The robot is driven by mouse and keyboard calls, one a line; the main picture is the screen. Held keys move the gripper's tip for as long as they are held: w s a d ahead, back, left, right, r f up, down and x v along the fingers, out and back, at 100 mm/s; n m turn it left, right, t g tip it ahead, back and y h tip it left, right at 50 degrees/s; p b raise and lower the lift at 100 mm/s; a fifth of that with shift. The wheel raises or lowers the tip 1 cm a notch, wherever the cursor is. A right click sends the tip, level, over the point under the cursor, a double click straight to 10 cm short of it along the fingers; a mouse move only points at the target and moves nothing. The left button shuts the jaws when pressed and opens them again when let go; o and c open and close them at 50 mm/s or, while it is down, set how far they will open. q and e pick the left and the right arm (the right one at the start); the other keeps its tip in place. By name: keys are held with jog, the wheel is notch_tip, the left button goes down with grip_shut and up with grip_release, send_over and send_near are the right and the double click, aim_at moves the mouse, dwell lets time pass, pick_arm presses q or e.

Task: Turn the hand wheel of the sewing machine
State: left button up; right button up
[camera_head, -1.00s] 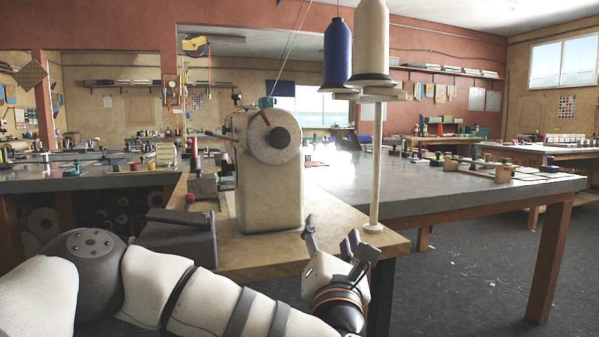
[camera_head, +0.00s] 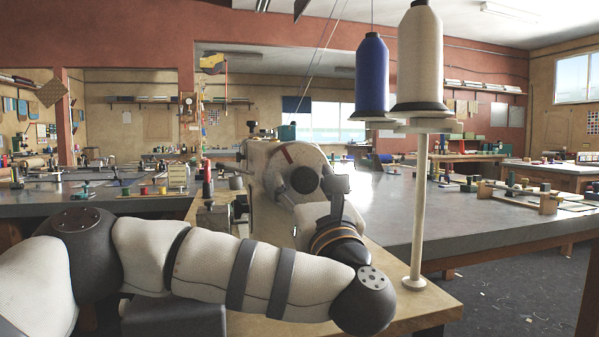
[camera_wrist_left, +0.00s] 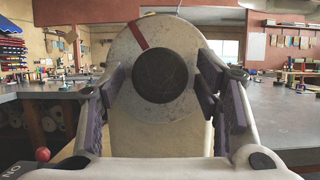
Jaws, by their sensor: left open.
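The sewing machine (camera_head: 264,212) stands on a wooden tabletop in the head view. Its pale round hand wheel (camera_head: 273,165) faces me, with a dark hub and a red stripe at its upper left. In the left wrist view the hand wheel (camera_wrist_left: 187,44) fills the upper middle, with the dark hub (camera_wrist_left: 160,76) at its centre. My left gripper (camera_head: 314,194) is open in front of the wheel. Its fingers stand on either side of the wheel in the wrist view (camera_wrist_left: 162,85). I cannot tell whether they touch it. My right gripper is not in view.
A thread stand (camera_head: 419,205) with a blue cone (camera_head: 371,75) and a white cone (camera_head: 419,58) rises just right of my left gripper. A grey worktable (camera_head: 395,208) lies behind. A red knob (camera_wrist_left: 42,154) shows at the wrist view's lower left.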

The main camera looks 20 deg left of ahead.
pick_arm(q)
jog(key=shift+w+a+r, duration=0.1)
jog(key=shift+w+r, duration=0.05)
jog(key=shift+w, duration=0.05)
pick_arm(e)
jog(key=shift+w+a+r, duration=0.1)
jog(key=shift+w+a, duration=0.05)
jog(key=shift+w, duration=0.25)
pick_arm(q)
jog(key=shift+s, duration=0.1)
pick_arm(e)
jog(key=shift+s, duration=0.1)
pick_arm(q)
jog(key=shift+c, duration=1.1)
jog(key=c, duration=1)
jog(key=shift+o, duration=0.2)
jog(key=shift+r, duration=0.1)
